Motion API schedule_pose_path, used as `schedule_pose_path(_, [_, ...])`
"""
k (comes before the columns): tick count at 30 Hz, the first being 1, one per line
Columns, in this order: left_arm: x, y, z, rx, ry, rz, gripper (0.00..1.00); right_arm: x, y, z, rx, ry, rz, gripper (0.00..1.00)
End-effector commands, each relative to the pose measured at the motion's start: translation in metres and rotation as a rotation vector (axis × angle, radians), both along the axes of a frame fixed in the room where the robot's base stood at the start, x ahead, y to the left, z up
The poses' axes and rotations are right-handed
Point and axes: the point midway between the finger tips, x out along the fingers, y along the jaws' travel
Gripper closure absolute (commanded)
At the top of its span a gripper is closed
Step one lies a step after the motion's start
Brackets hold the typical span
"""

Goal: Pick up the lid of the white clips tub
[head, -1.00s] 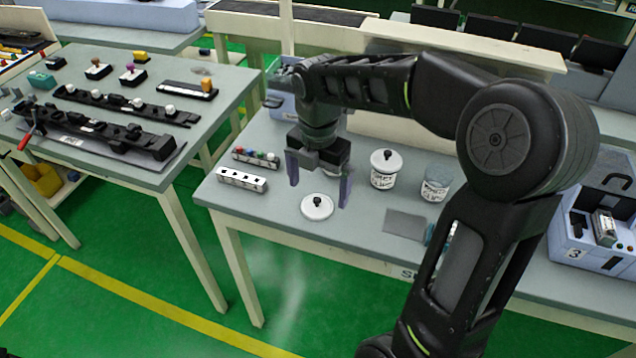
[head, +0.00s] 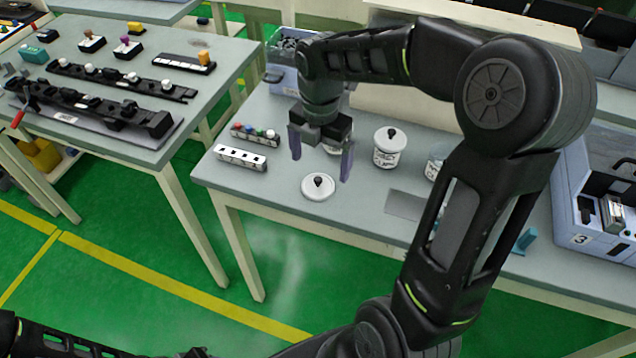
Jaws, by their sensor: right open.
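A white round lid with a black knob (head: 311,191) lies flat on the grey table (head: 285,208) near its front edge. My right gripper (head: 321,158) is open and empty, its two fingers pointing down above and slightly behind the lid, apart from it. A white labelled tub (head: 385,159) with a black-knobbed lid on it stands to the right of the gripper. Another white container (head: 332,150) is mostly hidden behind the gripper. I cannot read which tub is the clips one. My left gripper is out of view.
A white slotted block (head: 241,158) and a row of coloured knobs (head: 255,133) lie left of the lid. A grey mat (head: 404,204) and a jar (head: 433,168) are to the right. A blue-grey bin (head: 582,205) stands at the right.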

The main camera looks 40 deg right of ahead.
Motion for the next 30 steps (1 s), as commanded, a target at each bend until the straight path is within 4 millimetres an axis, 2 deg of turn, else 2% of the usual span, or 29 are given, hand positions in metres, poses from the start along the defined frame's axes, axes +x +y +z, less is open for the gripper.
schedule_pose_path(8, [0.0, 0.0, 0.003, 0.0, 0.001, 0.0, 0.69, -0.001, 0.0, -0.007, 0.0, 0.002, 0.0, 0.04])
schedule_pose_path(15, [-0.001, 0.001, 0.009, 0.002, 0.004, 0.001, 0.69, -0.001, 0.001, -0.041, 0.0, 0.003, 0.0, 0.04])
schedule_pose_path(18, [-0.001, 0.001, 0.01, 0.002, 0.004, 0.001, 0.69, -0.001, 0.001, -0.05, 0.001, 0.001, 0.0, 0.04])
schedule_pose_path(30, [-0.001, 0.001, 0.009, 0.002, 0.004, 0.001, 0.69, 0.0, 0.001, -0.052, -0.001, -0.001, -0.001, 0.04])
